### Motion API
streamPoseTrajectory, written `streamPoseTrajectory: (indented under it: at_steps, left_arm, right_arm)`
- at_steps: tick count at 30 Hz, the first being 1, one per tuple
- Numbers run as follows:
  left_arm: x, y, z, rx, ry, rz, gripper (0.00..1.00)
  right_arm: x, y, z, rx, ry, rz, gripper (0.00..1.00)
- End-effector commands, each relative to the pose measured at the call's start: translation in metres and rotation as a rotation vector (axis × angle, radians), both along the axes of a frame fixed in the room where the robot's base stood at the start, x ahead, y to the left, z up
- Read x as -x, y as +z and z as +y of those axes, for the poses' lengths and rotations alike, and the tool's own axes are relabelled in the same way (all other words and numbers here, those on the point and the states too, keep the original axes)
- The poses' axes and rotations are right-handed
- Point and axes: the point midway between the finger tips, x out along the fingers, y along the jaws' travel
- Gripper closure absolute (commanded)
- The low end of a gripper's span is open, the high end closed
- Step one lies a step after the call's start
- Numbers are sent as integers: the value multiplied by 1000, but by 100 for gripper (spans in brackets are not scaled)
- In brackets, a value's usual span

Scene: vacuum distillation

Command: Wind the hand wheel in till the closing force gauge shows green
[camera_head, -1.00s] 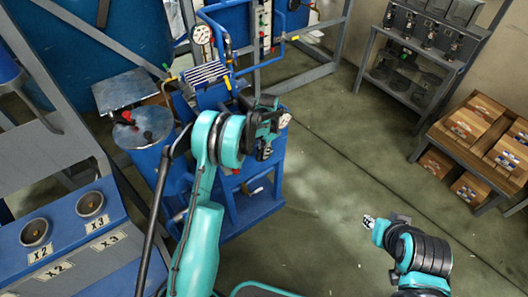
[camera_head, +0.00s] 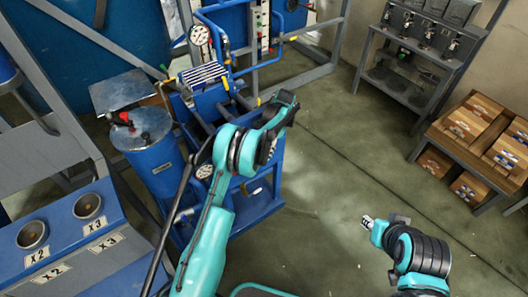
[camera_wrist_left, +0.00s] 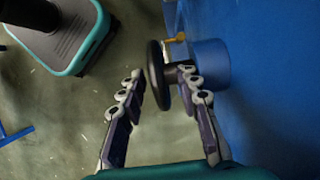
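A black hand wheel (camera_wrist_left: 155,75) shows nearly edge-on in the left wrist view, on a dark shaft from a round blue housing (camera_wrist_left: 210,65). My left gripper (camera_wrist_left: 160,80) is open, one finger on each side of the wheel's lower part. I cannot tell whether the right finger touches the shaft. In the head view the wheel and my left gripper are hidden behind my arm. Two round white gauges show, one high (camera_head: 199,35) and one low (camera_head: 205,171); their readings are too small to tell. My right gripper (camera_head: 369,221) is small at lower right, its opening unclear.
A blue machine frame (camera_head: 258,205) stands beside my left arm. A blue drum (camera_head: 158,165) with a red-knobbed lid is to its left. A blue bench with two cups (camera_head: 55,245) is lower left. Wooden boxes (camera_head: 475,120) are at right. The floor (camera_head: 335,150) between is clear.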

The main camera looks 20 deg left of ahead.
Motion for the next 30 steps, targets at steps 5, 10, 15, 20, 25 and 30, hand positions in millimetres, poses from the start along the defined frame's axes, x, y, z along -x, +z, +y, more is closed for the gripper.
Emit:
streamPoseTrajectory:
  at_steps: [5, 10, 15, 20, 25, 30]
  left_arm:
    - [-1, 4, -1, 0, 0, 0, 67]
    - [-9, 29, -7, 0, 0, 0, 67]
    - [-20, 65, -16, 0, 0, 0, 67]
    - [-29, 92, -22, 0, -1, 0, 67]
    - [-34, 108, -26, 0, -1, 0, 67]
    - [-35, 112, -27, 0, 0, 0, 67]
  right_arm:
    - [0, 0, 0, 0, 0, 0, 67]
    - [0, 0, 0, 0, 0, 0, 67]
    - [0, 0, 0, 0, 0, 0, 67]
    - [0, 0, 0, 0, 0, 0, 67]
    - [0, 0, 0, 0, 0, 0, 67]
    - [0, 0, 0, 0, 0, 0, 67]
